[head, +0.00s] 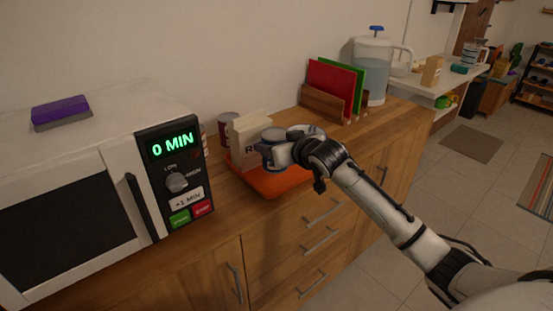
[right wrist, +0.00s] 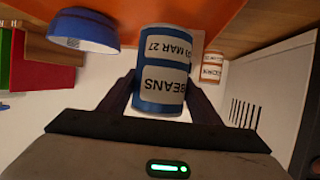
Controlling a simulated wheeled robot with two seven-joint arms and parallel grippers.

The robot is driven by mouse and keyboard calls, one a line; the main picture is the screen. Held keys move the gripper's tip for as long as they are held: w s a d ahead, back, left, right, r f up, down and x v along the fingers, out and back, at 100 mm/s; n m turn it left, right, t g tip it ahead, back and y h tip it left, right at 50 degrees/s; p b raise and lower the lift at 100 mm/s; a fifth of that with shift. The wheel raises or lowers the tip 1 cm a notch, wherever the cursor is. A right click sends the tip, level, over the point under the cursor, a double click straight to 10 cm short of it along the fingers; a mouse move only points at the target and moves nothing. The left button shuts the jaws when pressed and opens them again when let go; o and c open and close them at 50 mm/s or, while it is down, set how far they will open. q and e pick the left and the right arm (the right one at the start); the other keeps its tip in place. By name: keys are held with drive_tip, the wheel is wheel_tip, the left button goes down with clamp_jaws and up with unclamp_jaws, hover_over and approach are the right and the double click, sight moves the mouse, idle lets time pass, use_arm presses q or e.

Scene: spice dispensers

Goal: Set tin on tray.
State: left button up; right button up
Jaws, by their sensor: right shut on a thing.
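My right gripper (head: 284,153) is shut on a blue tin (head: 270,152) with a white label. In the right wrist view the tin (right wrist: 162,70) sits between the two fingers (right wrist: 160,97), its label reading BEANS. The orange tray (head: 272,187) lies on the wooden counter, and the tin is over its area in the head view. The tray also shows behind the tin in the right wrist view (right wrist: 205,14). I cannot tell whether the tin touches it. My left gripper is out of view.
A white microwave (head: 65,160) stands left of the tray. A rack with boards (head: 330,88) and a pitcher (head: 371,75) stand right.

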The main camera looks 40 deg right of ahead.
drive_tip(key=shift+f, duration=2.05)
drive_tip(key=shift+f, duration=0.15)
drive_tip(key=o, duration=1.4)
drive_tip(key=shift+f, duration=0.1)
